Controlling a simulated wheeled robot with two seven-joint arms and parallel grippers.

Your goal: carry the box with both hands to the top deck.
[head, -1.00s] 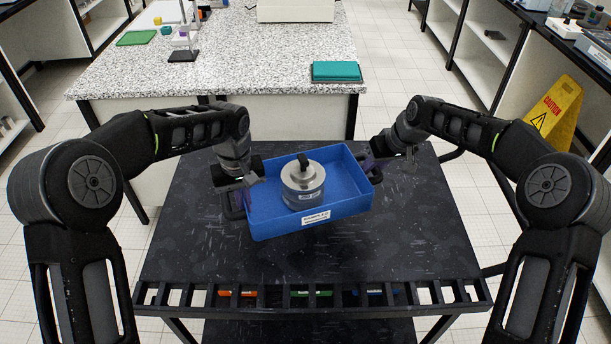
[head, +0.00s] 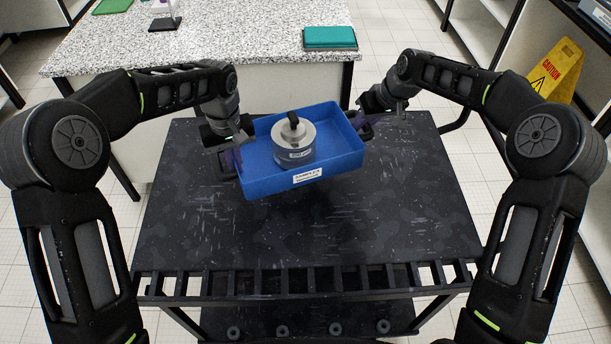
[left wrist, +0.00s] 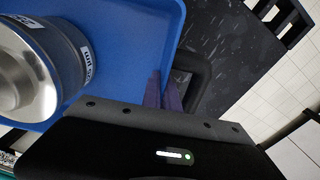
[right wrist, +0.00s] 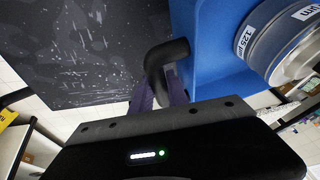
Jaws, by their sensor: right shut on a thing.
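The blue box (head: 330,176) is an open tray with a white label, held between my two grippers above the black top deck (head: 400,240). Inside it stands a round steel sieve stack (head: 295,145) with a black knob on its lid. My right gripper (head: 369,120) is shut on the right handle, also seen in the right wrist view (right wrist: 160,88). The box sits slightly turned, its right end farther away.
A slotted black rail (head: 300,282) runs along the deck's near edge. A speckled counter (head: 250,45) stands beyond, with a teal case (head: 330,37) at its near corner. A yellow caution sign (head: 556,72) stands at right. The deck around and below the box is bare.

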